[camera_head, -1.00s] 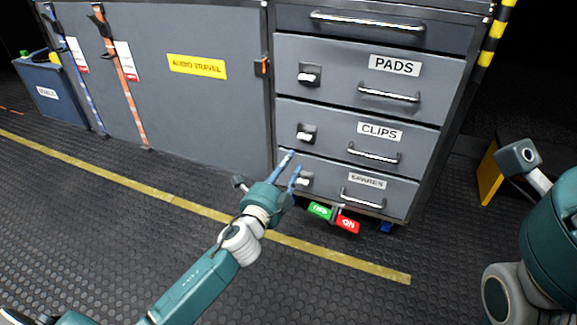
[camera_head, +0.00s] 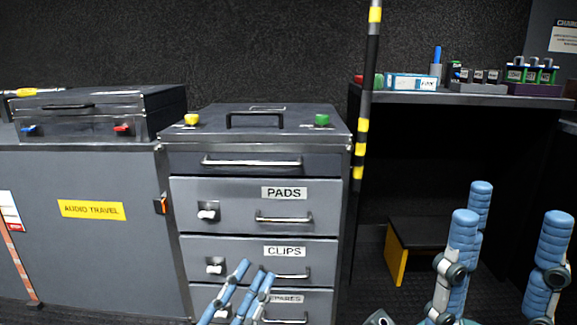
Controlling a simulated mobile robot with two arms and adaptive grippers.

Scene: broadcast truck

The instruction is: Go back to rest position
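My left gripper (camera_head: 255,271) shows at the bottom centre, in front of the lower drawers of the grey drawer cabinet (camera_head: 187,219). Its blue fingers point up with a gap between them, and nothing is between them. It hides part of the "SPARES" drawer (camera_head: 290,310). My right gripper (camera_head: 516,209) is at the lower right with its blue fingers upright and spread wide. It is empty, in front of the dark space under the shelf. The "PADS" drawer (camera_head: 240,192) and "CLIPS" drawer (camera_head: 238,250) look closed.
A black case (camera_head: 155,104) lies on the audio travel cabinet (camera_head: 90,260) at left. A striped pole (camera_head: 361,140) stands right of the drawers. The shelf (camera_head: 460,98) holds small boxes and devices. A yellow-sided step (camera_head: 397,262) stands below it.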

